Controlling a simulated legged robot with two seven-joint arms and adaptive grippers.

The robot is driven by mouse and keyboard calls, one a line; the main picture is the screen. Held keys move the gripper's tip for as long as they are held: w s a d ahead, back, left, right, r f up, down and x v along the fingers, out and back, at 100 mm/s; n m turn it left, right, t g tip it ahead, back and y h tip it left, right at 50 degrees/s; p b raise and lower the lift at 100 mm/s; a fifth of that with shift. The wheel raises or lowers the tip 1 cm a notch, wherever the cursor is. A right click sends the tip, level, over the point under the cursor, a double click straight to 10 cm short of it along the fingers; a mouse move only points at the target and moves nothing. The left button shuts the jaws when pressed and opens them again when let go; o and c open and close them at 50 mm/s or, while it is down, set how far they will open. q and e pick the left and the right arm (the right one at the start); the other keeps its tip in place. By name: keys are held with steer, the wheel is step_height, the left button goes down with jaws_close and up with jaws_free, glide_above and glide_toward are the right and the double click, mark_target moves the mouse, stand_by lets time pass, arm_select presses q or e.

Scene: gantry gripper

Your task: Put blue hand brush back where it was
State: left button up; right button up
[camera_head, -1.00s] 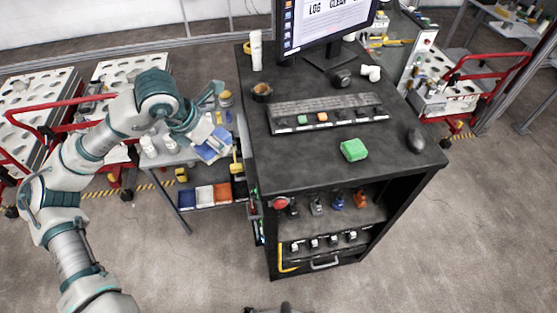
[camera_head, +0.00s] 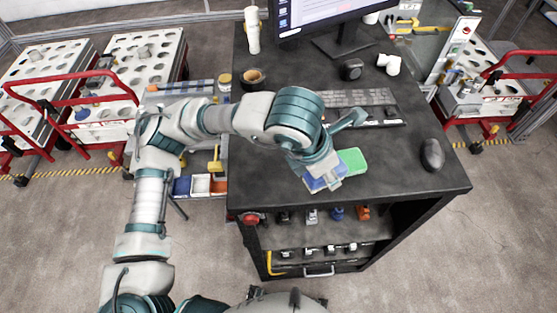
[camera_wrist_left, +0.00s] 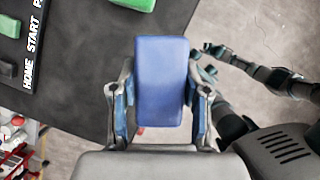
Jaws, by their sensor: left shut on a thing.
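The blue hand brush (camera_head: 325,179) is in my left gripper (camera_head: 318,176), over the front of the black desk, just left of the green block (camera_head: 352,160). In the left wrist view the brush (camera_wrist_left: 160,80) shows as a blue block upright between the two fingers of my left gripper (camera_wrist_left: 160,108), which are shut on its sides. Its bristles cannot be made out. My right gripper (camera_wrist_left: 212,52) seems to show small and dark at the upper right of that view, too small to read. It is not seen in the head view.
The front right of the desk top is clear. Open shelves below hold small tools. Carts with red handles stand to both sides.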

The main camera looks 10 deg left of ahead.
arm_select(q)
steer(key=a+f, duration=0.1)
steer(key=a+f+b, duration=0.1)
steer(key=shift+s+f+b, duration=0.3)
steer(key=shift+s, duration=0.1)
steer(key=p, duration=0.2)
glide_above(264, 165)
steer(key=shift+s+a+f, duration=0.15)
steer(key=shift+s+f, duration=0.25)
steer(key=shift+f, duration=0.25)
steer(key=shift+w+a+f, duration=0.1)
steer(key=shift+a+f, duration=0.1)
steer(key=shift+a, duration=0.15)
steer(key=f, duration=0.3)
steer(key=shift+a+f, duration=0.1)
steer(key=shift+a, duration=0.1)
steer(key=shift+d, duration=0.4)
steer(key=o, duration=1.1)
steer(key=shift+d+f, duration=0.1)
arm_select(e)
steer(key=shift+s+d+f, duration=0.15)
steer(key=shift+s+f, duration=0.75)
arm_select(q)
steer(key=shift+a, duration=0.35)
arm_select(e)
steer(key=shift+r, duration=0.1)
